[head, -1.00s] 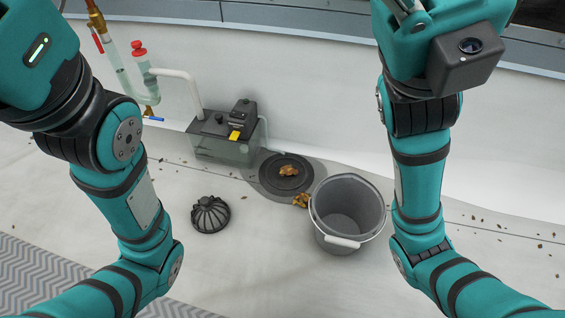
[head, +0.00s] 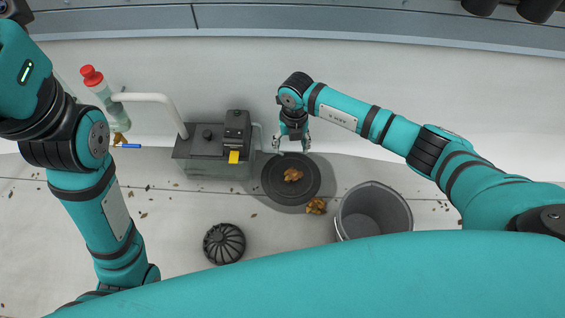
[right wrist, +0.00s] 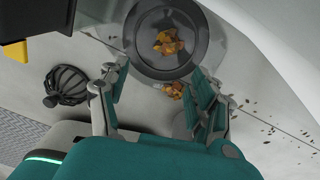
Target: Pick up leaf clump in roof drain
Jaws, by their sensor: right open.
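A brown leaf clump (head: 293,174) lies in the dark round roof drain (head: 272,188), and the clump also shows in the right wrist view (right wrist: 168,42). A second leaf clump (head: 316,206) lies on the roof just outside the drain's lower right edge. My right gripper (head: 291,146) is open and empty above the far edge of the drain, apart from the clump. In the right wrist view its spread fingers (right wrist: 160,85) frame the near side of the drain. My left arm stands at the left of the head view; its gripper is out of frame.
A grey bucket (head: 345,222) stands right of the drain, partly hidden behind my own teal arm link. A black domed strainer (head: 224,243) lies on the roof to the left. A pump box (head: 205,165) with pipes (head: 160,98) stands left of the drain. Loose leaves are scattered about.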

